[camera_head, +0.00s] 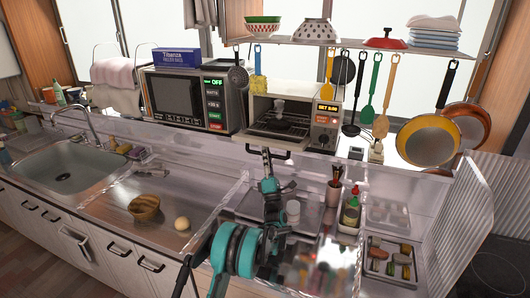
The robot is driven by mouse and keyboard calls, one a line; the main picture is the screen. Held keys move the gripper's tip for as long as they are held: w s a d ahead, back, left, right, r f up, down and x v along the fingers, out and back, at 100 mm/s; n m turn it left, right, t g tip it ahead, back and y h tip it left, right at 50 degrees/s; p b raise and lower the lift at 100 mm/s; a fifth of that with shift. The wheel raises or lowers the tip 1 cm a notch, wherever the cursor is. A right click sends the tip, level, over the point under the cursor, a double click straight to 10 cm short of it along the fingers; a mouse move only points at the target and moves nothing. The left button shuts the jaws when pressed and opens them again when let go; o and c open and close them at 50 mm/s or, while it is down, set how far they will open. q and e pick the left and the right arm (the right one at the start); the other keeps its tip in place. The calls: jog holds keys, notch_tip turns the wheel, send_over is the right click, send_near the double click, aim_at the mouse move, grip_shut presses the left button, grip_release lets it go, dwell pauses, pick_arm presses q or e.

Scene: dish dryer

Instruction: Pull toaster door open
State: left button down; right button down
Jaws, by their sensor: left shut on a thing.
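The toaster (327,116) is a light-coloured oven with a lit orange display, standing on the raised shelf behind the counter. Its door (262,138) is tilted down at the bottom front, and the rack inside shows through the opening. My left gripper (266,154) is at the front edge of the door, shut on the door handle. The fingers are small in view and hide part of the handle. My left arm comes up from the bottom of the view. My right gripper is not in view.
A microwave (186,98) stands close left of the toaster. Utensils and pans hang from the shelf (290,41) above and to the right.

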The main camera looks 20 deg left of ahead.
pick_arm(q)
jog(key=shift+w+f+b, duration=0.15)
jog(key=shift+f+b, duration=0.4)
jog(key=shift+f, duration=0.85)
jog(key=c, duration=1.8)
grip_release()
jog(key=shift+s+r, duration=0.1)
jog(key=shift+s, duration=0.1)
